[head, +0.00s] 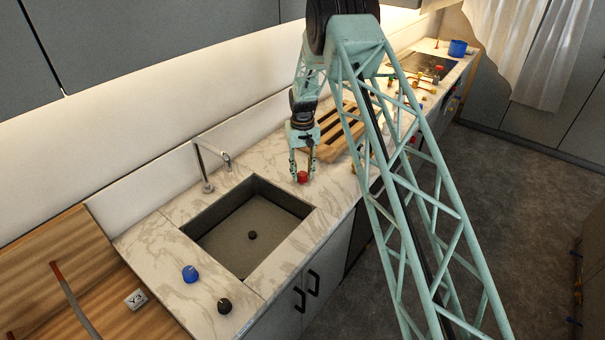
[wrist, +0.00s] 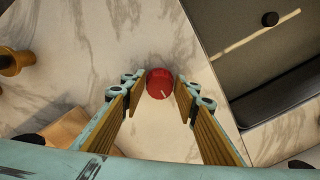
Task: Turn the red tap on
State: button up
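The red tap (head: 302,177) is a small round red knob on the marble counter, just right of the sink. It also shows in the wrist view (wrist: 160,83), with a pale line mark on its top near the lower edge. My gripper (head: 301,178) points down over it. In the wrist view my gripper (wrist: 159,88) is open, with one finger on each side of the red tap. A narrow gap seems to show on both sides; whether a finger touches the knob I cannot tell.
The sink (head: 230,254) with a thin faucet (head: 203,167) lies left of my gripper. A blue knob (head: 190,273) and a black knob (head: 224,306) sit on the counter's near end. A wooden rack (head: 333,137) stands behind my gripper.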

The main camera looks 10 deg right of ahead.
jog(key=c, duration=0.4)
jog(key=shift+m+b, duration=0.4)
jog(key=shift+b, duration=0.05)
jog(key=m+b, duration=0.2)
jog(key=m, duration=0.1)
jog(key=shift+a+f+b, duration=0.1)
jog(key=shift+f+b, duration=0.05)
jog(key=shift+b, duration=0.2)
jog(key=m+b, duration=0.2)
jog(key=m, duration=0.2)
jog(key=shift+w+m+b, duration=0.1)
jog(key=shift+m+b, duration=0.2)
jog(key=shift+b, duration=0.05)
jog(key=m+b, duration=0.2)
jog(key=m, duration=0.3)
jog(key=shift+a, duration=0.1)
jog(key=shift+w+m+b, duration=0.1)
jog(key=shift+m+b, duration=0.5)
jog(key=shift+m, duration=1.7)
